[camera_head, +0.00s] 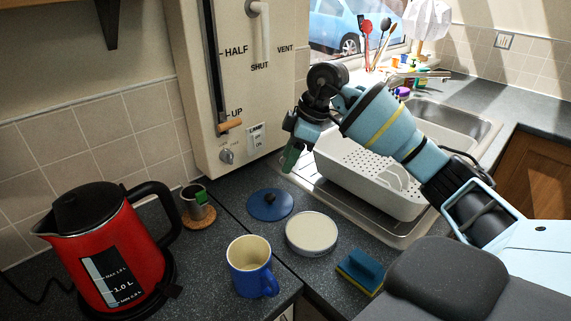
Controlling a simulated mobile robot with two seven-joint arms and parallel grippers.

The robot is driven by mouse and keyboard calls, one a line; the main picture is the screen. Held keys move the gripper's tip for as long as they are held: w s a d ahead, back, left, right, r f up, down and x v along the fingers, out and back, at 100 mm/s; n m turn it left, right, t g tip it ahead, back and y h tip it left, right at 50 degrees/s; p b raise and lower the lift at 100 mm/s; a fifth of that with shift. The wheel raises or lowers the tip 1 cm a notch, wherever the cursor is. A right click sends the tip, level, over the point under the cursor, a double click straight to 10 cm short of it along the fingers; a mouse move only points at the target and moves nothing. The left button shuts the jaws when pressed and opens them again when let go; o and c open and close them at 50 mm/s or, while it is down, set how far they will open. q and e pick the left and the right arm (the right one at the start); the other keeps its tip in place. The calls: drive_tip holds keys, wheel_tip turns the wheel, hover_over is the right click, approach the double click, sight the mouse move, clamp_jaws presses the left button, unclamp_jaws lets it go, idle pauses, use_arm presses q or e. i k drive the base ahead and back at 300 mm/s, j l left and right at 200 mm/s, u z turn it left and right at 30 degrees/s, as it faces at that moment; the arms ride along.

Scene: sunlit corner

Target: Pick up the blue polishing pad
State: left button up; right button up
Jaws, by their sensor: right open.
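A flat round blue pad (270,205) with a dark knob on top lies on the dark worktop at the middle, left of a round white-topped tin. A blue block-like scrubber (365,266) with a yellowish lower layer lies further right, near the front edge. I cannot tell for certain which of the two is the polishing pad. My right gripper (291,159) is open, with green fingertips pointing down, above and behind the round blue pad and apart from it. It appears empty. My left gripper is out of view.
The tin (311,233), a blue mug (250,267), a red kettle (107,251) and a small metal cup (195,203) on a cork coaster stand on the worktop. A white dish rack (368,176) sits by the sink (449,117). A wall-mounted panel (201,90) rises behind.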

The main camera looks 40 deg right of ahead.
sight(363, 271)
drive_tip(key=k, duration=1)
